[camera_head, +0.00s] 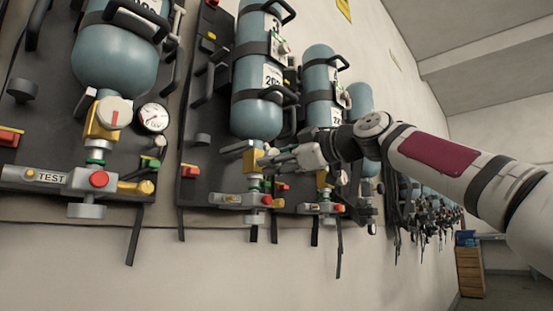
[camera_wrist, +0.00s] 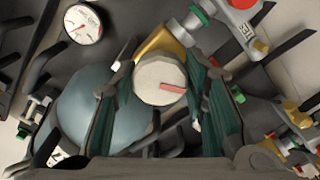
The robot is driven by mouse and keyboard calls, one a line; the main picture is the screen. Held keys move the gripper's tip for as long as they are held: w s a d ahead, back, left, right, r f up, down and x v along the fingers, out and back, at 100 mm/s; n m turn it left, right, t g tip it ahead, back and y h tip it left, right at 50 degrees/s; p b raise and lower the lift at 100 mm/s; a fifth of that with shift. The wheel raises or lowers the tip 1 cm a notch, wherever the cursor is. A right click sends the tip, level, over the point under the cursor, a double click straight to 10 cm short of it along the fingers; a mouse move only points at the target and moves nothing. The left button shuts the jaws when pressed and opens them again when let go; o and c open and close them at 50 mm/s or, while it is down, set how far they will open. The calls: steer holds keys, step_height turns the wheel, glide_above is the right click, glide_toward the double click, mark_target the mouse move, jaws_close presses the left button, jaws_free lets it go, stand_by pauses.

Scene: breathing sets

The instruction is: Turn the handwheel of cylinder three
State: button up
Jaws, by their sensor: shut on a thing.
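The handwheel (camera_wrist: 158,84) is a pale round knob with a red mark, on a brass valve (camera_wrist: 170,45) at the neck of a blue cylinder (camera_wrist: 95,110). My gripper (camera_wrist: 160,90) is shut on this handwheel, with one finger on each side of its rim. In the head view my gripper (camera_head: 268,160) is at the brass valve below the second blue cylinder (camera_head: 258,75) from the left. There the handwheel is hidden by the fingers. The cylinder's number label is too small to read surely.
A nearer set on the left has its own white handwheel (camera_head: 115,112), a pressure gauge (camera_head: 153,117) and a TEST block (camera_head: 52,178). More cylinders (camera_head: 320,85) stand along the wall to the right. Black straps (camera_head: 135,235) hang below. A wooden cabinet (camera_head: 470,270) stands far right.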

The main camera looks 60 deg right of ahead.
steer(key=n+p, duration=0.1)
steer(key=n, duration=0.5)
steer(key=shift+d+n, duration=0.1)
steer(key=shift+n, duration=0.2)
steer(key=n+p, duration=0.1)
steer(key=n, duration=0.4)
steer(key=shift+r+n+p, duration=0.1)
steer(key=shift+n+p, duration=0.25)
steer(key=shift+n, duration=0.05)
steer(key=o, duration=1.2)
steer(key=shift+c, duration=0.2)
steer(key=v, duration=1.2)
steer(key=shift+r, duration=0.1)
